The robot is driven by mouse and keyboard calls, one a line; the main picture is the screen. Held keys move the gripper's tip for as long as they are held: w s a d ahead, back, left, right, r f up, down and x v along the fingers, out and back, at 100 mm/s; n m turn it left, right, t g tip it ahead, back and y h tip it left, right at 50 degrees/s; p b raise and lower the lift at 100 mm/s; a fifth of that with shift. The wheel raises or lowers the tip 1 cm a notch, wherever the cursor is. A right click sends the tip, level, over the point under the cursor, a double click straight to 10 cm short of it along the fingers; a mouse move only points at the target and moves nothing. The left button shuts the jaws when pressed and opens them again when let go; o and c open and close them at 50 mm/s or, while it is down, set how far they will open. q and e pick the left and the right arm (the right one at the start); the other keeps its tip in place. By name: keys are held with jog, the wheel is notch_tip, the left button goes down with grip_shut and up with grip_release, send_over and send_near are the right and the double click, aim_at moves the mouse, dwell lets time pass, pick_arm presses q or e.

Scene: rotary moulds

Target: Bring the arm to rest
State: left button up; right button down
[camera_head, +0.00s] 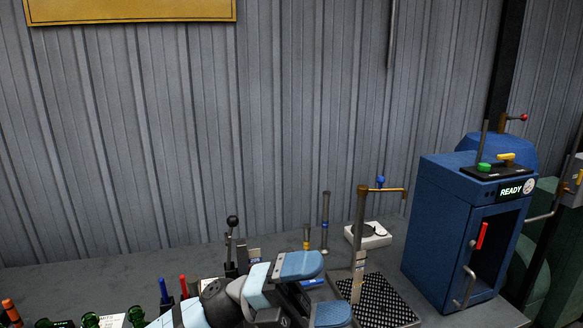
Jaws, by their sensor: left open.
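My left arm comes in from the bottom of the view, with light blue and dark parts. My left gripper (314,290) is over the bench, its two light blue fingers apart, with no object visible between them. It covers part of the bench and of what lies behind it. My right gripper is not in view.
A blue cabinet (437,222) with a READY display stands at right on the grey bench (80,285). A black mesh mat (385,303) and a post with a brass arm (360,235) are right of the gripper. A black-knobbed lever (231,240) stands behind; green bottles (136,315) lie lower left.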

pick_arm(q)
jog(key=w+a+f+n+t+y+p, duration=0.1)
jog(key=w+a+f+n+t+y, duration=0.2)
jog(key=f+n+t, duration=0.45)
jog(key=a+f+n+t+y+p, duration=0.1)
jog(key=a+f+n+t+y, duration=0.35)
jog(key=n+t, duration=0.55)
jog(key=w+a+f+n+t+y, duration=0.2)
jog(key=a+f+n+t, duration=0.3)
jog(key=n, duration=0.6)
jog(key=s+a+f+n+g+y+p, duration=0.1)
jog(key=s+a+f+n+y, duration=0.3)
jog(key=s+f, duration=0.4)
jog(key=s+a+f+n+g+y+p, duration=0.1)
jog(key=s+a+f+n+g+y, duration=0.3)
jog(key=f, duration=1.2)
jog(key=s+a+n+y, duration=0.1)
jog(key=s+a, duration=0.2)
jog(key=s, duration=0.2)
jog(key=shift+f+n, duration=0.2)
jog(key=shift+n, duration=0.15)
